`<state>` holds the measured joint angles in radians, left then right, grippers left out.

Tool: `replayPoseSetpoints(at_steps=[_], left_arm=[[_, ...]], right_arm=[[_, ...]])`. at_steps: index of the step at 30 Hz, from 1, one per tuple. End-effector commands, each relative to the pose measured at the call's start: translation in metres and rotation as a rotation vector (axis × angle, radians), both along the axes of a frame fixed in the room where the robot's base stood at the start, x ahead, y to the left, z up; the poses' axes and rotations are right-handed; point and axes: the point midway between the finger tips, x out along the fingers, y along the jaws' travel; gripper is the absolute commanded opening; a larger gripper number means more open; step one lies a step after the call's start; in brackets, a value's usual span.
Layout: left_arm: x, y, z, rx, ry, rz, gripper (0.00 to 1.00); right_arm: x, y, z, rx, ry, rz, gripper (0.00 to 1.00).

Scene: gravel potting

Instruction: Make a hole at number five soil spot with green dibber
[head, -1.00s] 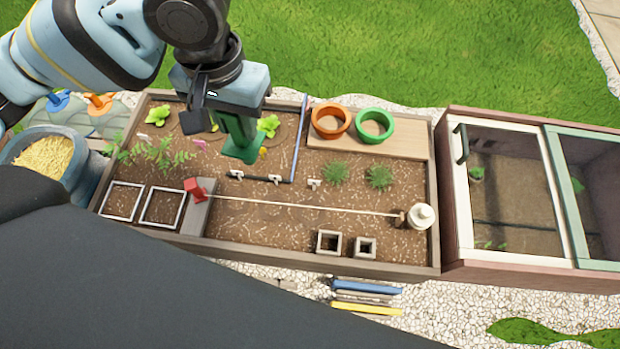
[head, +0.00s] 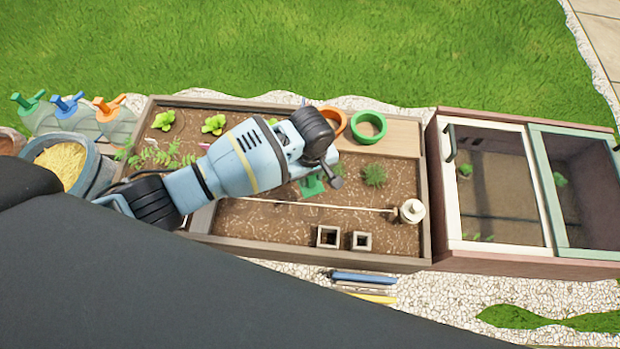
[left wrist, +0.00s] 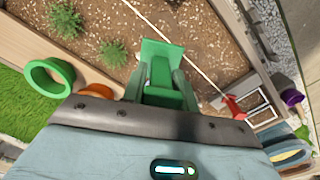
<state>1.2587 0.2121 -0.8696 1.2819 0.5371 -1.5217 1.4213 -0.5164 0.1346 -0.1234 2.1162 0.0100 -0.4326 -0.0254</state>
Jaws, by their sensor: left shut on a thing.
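My left gripper (left wrist: 158,92) is shut on the green dibber (left wrist: 160,62), which sticks out ahead of the fingers over brown soil in the left wrist view. In the head view my forearm and wrist cover most of the gripper, and only a green part of the dibber (head: 312,187) shows below the wrist, just above the string line. The dibber's tip is not clear, so I cannot tell whether it touches the soil. The soil bed (head: 270,220) spreads around it. No number five marking can be read. My right gripper is not in view.
A taut string (head: 350,208) crosses the bed to a white-topped peg (head: 412,211). Two small square pots (head: 328,236) stand at the near edge. A green pot (head: 368,127) and an orange pot (head: 334,121) sit at the back. Grassy tufts (head: 373,175) grow close by.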

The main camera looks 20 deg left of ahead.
Motion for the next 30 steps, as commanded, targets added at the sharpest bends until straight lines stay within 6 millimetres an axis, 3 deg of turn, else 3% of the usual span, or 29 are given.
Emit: replayPoseSetpoints(at_steps=[4, 16, 30], left_arm=[[-0.008, -0.003, -0.013, -0.001, -0.001, 0.018, 0.09], [-0.009, -0.003, -0.020, 0.000, -0.001, 0.019, 0.09], [-0.010, -0.003, -0.061, 0.000, 0.001, 0.018, 0.09]], right_arm=[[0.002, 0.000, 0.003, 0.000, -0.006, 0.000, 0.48], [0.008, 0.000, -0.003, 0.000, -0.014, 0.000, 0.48], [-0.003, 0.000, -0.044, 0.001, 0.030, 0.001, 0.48]])
